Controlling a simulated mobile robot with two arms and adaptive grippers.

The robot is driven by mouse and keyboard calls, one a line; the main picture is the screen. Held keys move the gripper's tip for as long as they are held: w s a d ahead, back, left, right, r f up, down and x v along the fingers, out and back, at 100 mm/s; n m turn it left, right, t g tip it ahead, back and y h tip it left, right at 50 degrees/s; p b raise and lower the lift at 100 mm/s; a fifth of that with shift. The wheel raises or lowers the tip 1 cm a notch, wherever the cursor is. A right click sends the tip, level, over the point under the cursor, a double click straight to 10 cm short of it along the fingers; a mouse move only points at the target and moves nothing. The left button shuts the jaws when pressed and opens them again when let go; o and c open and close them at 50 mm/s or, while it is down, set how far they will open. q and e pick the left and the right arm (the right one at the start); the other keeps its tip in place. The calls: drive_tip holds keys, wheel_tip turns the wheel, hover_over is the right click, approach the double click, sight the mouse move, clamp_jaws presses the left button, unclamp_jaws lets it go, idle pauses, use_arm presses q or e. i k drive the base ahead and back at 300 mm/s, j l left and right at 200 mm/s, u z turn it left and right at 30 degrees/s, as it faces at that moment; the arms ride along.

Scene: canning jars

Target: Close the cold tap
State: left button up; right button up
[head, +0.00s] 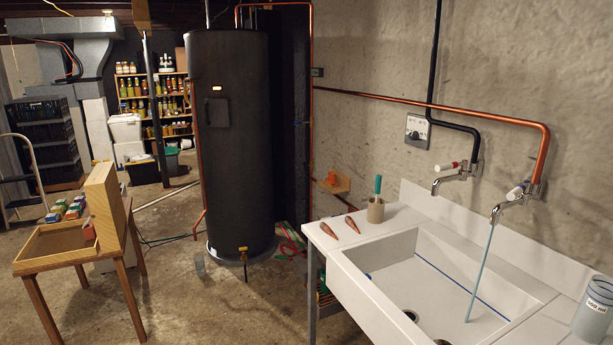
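Two chrome taps are on the wall above the white sink (400,278). The right tap (508,206) has a whitish handle (517,191) with a bluish tint and is fed by a copper pipe. A thin pale blue stream of water (480,272) runs from its spout into the basin. The left tap (452,178) has a white handle with a red end (442,168) and is fed by a black pipe. No stream shows under it. Neither of my grippers is in view.
A grey measuring jug (596,310) stands at the sink's right edge. A cup with a green-handled tool (376,208) and two carrot-like things (340,227) are on the left ledge. A tall black tank (230,140) and a small wooden table (65,259) stand left; floor between them is clear.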

sight(525, 188)
drive_tip(key=z, duration=1.25)
